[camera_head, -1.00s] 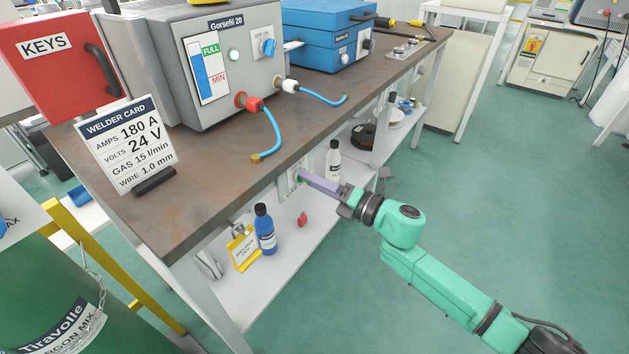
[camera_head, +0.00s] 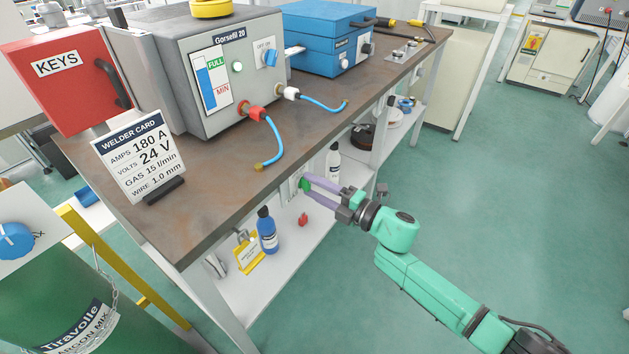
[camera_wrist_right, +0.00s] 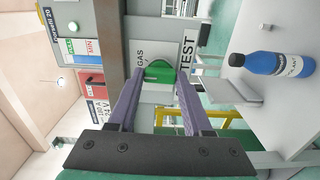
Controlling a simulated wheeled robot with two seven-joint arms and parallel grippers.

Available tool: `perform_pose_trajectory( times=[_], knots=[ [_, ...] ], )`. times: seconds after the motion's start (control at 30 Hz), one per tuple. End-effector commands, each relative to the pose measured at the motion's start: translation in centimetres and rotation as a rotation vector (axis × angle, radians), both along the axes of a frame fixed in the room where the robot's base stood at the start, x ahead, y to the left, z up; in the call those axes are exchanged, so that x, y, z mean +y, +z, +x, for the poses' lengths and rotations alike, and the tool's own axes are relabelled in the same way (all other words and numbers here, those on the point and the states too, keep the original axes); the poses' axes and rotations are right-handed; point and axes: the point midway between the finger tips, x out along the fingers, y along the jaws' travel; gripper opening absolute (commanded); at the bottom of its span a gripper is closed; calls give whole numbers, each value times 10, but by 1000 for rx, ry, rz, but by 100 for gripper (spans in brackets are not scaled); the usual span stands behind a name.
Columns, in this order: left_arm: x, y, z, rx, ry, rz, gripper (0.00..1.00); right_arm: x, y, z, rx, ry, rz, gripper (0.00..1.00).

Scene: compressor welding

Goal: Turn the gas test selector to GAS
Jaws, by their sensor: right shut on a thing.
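The gas test selector is a green knob (camera_head: 304,184) on a pale plate under the bench's front edge. In the right wrist view the green knob (camera_wrist_right: 158,71) sits between my finger ends, beside the sideways words GAS (camera_wrist_right: 140,57) and TEST (camera_wrist_right: 188,52). My right gripper (camera_head: 308,187) reaches the knob from the right, its two purple fingers shut on it. The fingers also show in the right wrist view (camera_wrist_right: 158,82). Which word the knob points to I cannot tell. My left gripper is out of view.
The brown bench top (camera_head: 215,185) overhangs the selector. Below, a white shelf (camera_head: 285,262) holds a blue bottle (camera_head: 267,235), a yellow sign (camera_head: 247,254) and a white bottle (camera_head: 333,163). A green gas cylinder (camera_head: 50,300) stands at lower left. Open floor lies right.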

Motion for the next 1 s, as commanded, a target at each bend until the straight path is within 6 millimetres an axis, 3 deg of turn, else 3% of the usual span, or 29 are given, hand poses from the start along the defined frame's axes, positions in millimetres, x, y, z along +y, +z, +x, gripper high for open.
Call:
perform_pose_trajectory(
  times=[0.4, 1.0],
  knots=[
    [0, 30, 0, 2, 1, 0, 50, -1, 2, 0, 281, -2, 202, 0],
    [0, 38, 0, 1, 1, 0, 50, 0, -1, 0, 411, -1, 297, 0]
  ],
)
